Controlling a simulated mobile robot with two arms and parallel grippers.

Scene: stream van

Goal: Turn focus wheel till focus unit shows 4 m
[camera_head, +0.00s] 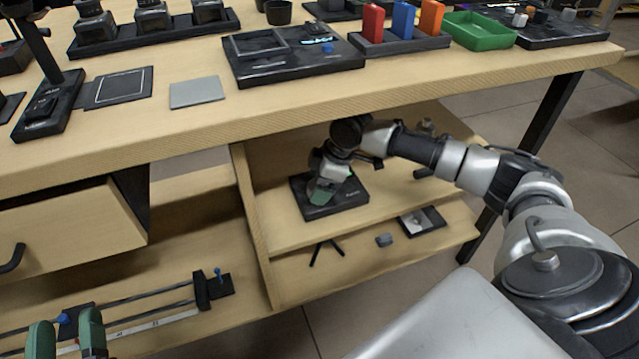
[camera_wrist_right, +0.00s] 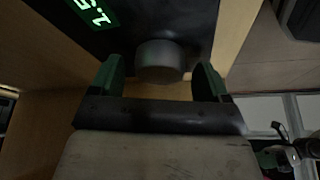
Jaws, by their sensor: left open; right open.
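The focus unit (camera_head: 350,199) is a black box on the shelf under the table, partly covered by my right gripper in the head view. In the right wrist view the focus unit (camera_wrist_right: 190,22) has a green lit display (camera_wrist_right: 97,12); its digits are slanted and cut by the edge, so I cannot read them surely. The focus wheel (camera_wrist_right: 160,60) is a dark round knob. My right gripper (camera_wrist_right: 160,82) is open, with a green finger on each side of the wheel; contact is not clear. My left gripper (camera_head: 67,335) is open and empty at the bottom left.
A wooden divider (camera_head: 252,220) stands left of the unit. The table top (camera_head: 300,108) overhangs it. A small tripod (camera_head: 325,250), a grey block (camera_head: 384,240) and a black tray (camera_head: 432,228) lie in front. A slider rail (camera_head: 130,307) lies near my left gripper.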

